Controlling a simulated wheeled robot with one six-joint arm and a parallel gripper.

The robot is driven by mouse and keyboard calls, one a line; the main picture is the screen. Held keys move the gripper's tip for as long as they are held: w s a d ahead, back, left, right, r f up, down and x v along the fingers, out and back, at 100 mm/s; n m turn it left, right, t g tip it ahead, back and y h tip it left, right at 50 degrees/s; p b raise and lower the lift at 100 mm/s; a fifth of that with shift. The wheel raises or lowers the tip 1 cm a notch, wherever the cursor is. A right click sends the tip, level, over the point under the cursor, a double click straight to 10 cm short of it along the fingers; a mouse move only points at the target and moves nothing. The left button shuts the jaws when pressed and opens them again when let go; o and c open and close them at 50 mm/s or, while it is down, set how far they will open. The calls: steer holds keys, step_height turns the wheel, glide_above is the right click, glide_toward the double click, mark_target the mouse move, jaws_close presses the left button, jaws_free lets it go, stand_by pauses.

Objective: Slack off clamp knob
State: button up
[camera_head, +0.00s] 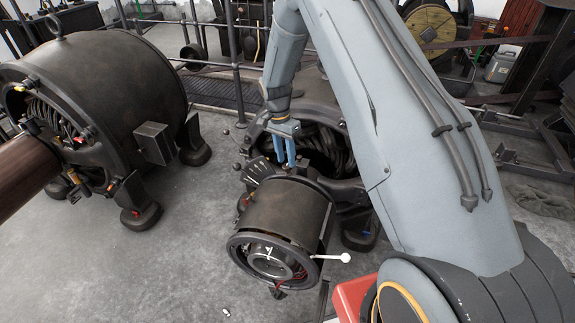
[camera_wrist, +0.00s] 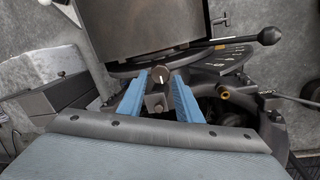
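In the wrist view a small dark round knob (camera_wrist: 161,75) with a white line on its face sits below a dark cylinder. A square-ended block (camera_wrist: 155,103) shows just under it. The blue fingers of my gripper (camera_wrist: 157,77) stand apart, one on each side of the knob. I cannot tell whether either finger touches it. In the head view my gripper (camera_head: 284,162) points down at the small dynamo (camera_head: 290,213), beside a dark fan-shaped plate with pale marks (camera_head: 260,171). I cannot make out the knob there.
In the wrist view a lever with a black ball end (camera_wrist: 268,36) juts right of the cylinder. In the head view a white-ended handle (camera_head: 344,257) sticks out in front. A large dynamo (camera_head: 105,78) stands left; railings (camera_head: 237,80) run behind. Grey floor lies open at lower left.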

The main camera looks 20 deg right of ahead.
mark_target(287, 165)
steer(key=shift+s+d+f, duration=0.1)
steer(key=shift+s+f, duration=0.05)
steer(key=shift+f, duration=0.8)
steer(key=shift+s+d+f, duration=0.1)
steer(key=shift+f, duration=0.8)
steer(key=c, duration=0.7)
